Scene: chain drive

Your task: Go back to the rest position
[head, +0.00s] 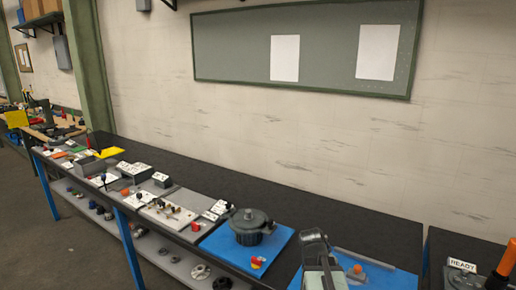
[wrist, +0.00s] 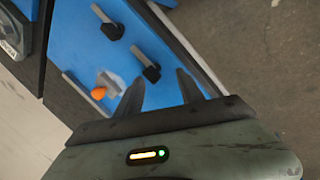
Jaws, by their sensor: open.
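My gripper (wrist: 160,75) shows in the wrist view with its two dark fingers spread apart and nothing between them. Below it in that view is a blue board (wrist: 78,45), with an orange knob (wrist: 98,93) left of the fingers. Two dark pegs with light-coloured stems, a lower one (wrist: 150,72) and an upper one (wrist: 112,30), also show on the board. In the head view, part of my arm (head: 322,268) stands at the bottom, beside the blue board (head: 395,282) and the orange knob (head: 357,269). My fingertips cannot be made out there.
A long dark bench (head: 300,205) runs along the wall. A dark round housing (head: 250,226) sits on another blue board (head: 215,246). Small parts and labels crowd the bench's left part. A READY sign (head: 462,265) stands at the right. The bench's rear strip is clear.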

